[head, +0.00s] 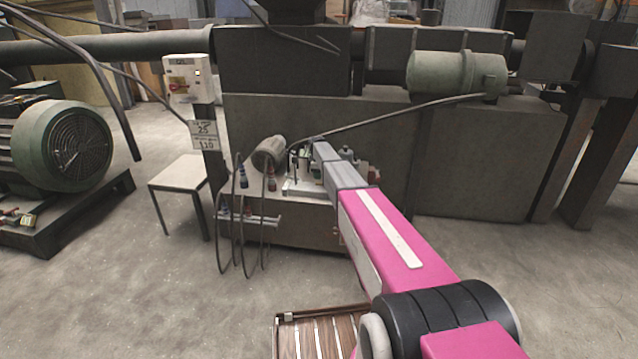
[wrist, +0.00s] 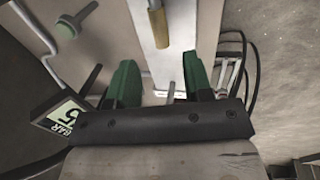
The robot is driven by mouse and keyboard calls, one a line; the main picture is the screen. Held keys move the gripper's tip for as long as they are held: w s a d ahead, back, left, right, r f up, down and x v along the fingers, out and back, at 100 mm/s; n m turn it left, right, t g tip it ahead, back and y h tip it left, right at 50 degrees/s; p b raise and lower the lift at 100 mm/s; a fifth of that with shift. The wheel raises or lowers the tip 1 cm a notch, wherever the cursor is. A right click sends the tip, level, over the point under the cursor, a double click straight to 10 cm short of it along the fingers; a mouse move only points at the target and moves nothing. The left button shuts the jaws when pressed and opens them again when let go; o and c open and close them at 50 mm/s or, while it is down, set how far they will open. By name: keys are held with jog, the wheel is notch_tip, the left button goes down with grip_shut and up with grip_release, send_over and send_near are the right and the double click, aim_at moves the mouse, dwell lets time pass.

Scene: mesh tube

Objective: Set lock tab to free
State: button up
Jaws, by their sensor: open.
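My gripper (wrist: 161,76) shows in the wrist view with its two green fingers apart and nothing held between them. Beyond the fingers is a pale upright panel or bar (wrist: 148,52) with a brass-coloured cylinder (wrist: 159,28) on it, near the top middle. I cannot tell for certain which part is the lock tab.
Dark cables (wrist: 250,62) hang at right. In the head view a white stool (head: 178,174), a green motor (head: 62,145) and hanging hoses (head: 238,225) stand left.

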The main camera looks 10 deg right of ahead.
jog(key=f, duration=0.4)
jog(key=w+f, duration=0.1)
jog(key=f, duration=0.1)
jog(key=shift+d, duration=0.15)
grip_shut()
